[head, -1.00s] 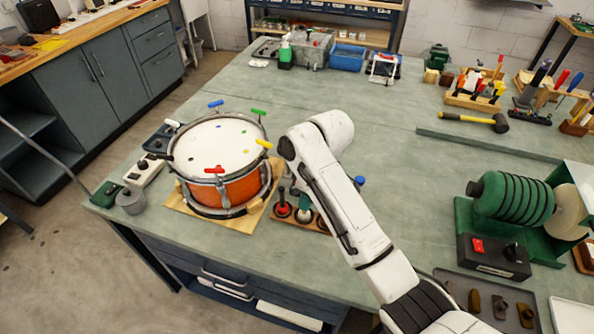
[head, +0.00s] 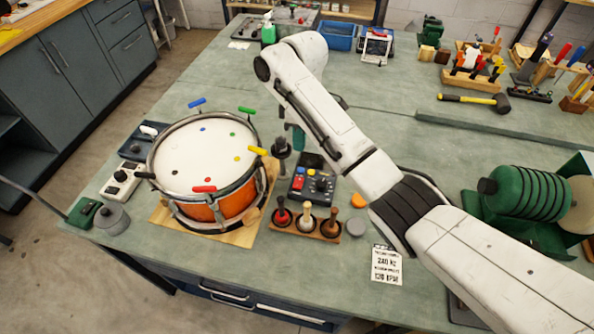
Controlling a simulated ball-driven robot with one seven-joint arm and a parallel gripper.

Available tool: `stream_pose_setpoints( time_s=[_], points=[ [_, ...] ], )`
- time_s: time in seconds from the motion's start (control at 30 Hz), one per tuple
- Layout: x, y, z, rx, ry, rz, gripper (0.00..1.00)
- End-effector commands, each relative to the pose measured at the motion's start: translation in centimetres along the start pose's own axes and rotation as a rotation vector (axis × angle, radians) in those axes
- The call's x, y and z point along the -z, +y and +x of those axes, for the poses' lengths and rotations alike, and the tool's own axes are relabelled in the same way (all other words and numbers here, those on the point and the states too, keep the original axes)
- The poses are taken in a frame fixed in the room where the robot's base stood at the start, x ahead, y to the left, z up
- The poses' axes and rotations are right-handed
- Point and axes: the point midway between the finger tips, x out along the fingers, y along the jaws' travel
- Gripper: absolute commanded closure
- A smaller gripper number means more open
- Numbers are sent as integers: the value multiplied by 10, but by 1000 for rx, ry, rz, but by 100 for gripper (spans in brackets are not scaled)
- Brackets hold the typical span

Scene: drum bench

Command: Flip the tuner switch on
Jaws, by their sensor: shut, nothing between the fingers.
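A dark box with a small screen and coloured knobs (head: 313,180), which looks like the tuner, lies on the bench right of the drum. Its switch is too small to make out. The snare drum (head: 204,157) stands on a wooden board to the left, with coloured keys around its rim. My white arm reaches in from the lower right, and its upper end is above and behind the dark box.
An orange piece (head: 358,201) and a printed card (head: 386,265) lie to the right.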

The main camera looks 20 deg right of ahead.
Motion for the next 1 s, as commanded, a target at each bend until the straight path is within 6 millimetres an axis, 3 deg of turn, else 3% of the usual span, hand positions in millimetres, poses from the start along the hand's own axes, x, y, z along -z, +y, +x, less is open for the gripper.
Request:
stream_pose_setpoints(
  time_s=[0.17,0.73,1.0],
  points=[
    [1,0,18,1,1,-1,100],
    [0,0,109,2,0,0,100],
    [0,0,133,1,0,0,100]
  ],
)
